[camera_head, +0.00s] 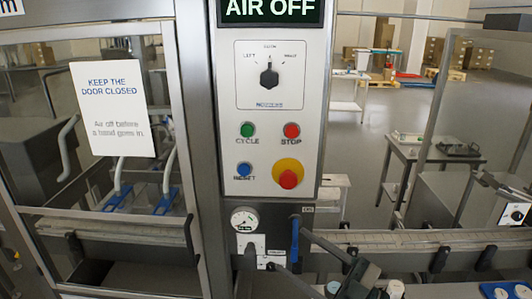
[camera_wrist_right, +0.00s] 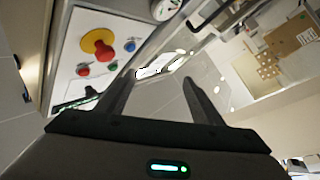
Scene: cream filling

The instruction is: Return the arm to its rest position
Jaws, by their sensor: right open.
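My right gripper (camera_head: 288,250) is at the bottom centre of the head view, below the control panel (camera_head: 252,130). Its two dark fingers point up and left and stand apart. In the picture they lie close to the blue lever (camera_head: 294,240); I cannot tell the gap in depth. In the right wrist view the gripper (camera_wrist_right: 158,76) is open, with nothing held between the fingers. My left gripper is not in view.
The panel carries a black selector knob (camera_head: 269,77), several buttons and a red-yellow emergency stop (camera_head: 288,178). A display reads AIR OFF. A pressure gauge (camera_head: 244,220) sits below. A conveyor rail (camera_head: 420,238) runs right. A clear door with a sign (camera_head: 122,108) stands left.

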